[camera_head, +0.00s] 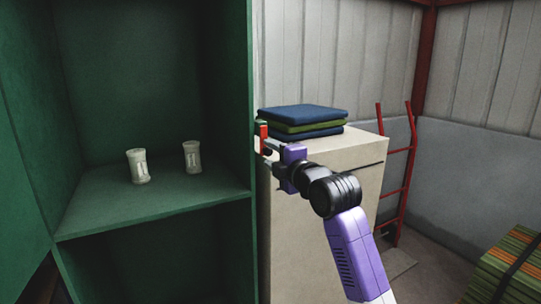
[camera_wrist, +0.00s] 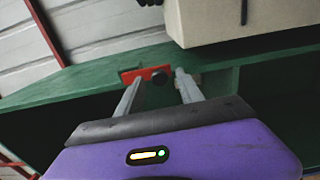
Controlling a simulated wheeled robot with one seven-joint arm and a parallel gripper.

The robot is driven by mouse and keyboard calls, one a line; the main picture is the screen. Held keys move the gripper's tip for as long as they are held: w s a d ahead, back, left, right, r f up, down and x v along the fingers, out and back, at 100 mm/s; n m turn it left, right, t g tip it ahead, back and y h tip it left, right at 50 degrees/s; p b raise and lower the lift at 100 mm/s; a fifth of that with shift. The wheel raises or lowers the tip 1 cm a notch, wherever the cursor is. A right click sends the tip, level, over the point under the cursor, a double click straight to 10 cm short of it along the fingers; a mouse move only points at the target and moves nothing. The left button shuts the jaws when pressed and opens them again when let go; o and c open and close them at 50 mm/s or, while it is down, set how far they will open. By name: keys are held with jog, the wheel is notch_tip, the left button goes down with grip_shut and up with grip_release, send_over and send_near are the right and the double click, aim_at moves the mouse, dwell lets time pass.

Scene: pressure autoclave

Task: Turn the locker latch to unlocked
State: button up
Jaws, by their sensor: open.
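The green locker (camera_head: 252,200) stands open at the left in the head view. Its latch, a small red plate (camera_head: 263,131), is at the locker's right front edge. My gripper (camera_wrist: 155,77) is open, one finger on each side of the knob. I cannot tell whether the fingers touch the latch. In the head view my gripper (camera_head: 264,147) is at the latch, its fingertips partly hidden.
Two white cups (camera_head: 138,166) (camera_head: 192,157) stand on the locker shelf. A cream cabinet (camera_head: 310,230) beside the locker carries folded blue and green cloths (camera_head: 303,114). A red ladder (camera_head: 410,165) leans behind it. A strapped green stack (camera_head: 510,268) is at lower right.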

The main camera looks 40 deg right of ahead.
jog(key=v, duration=0.7)
dwell(0.5)
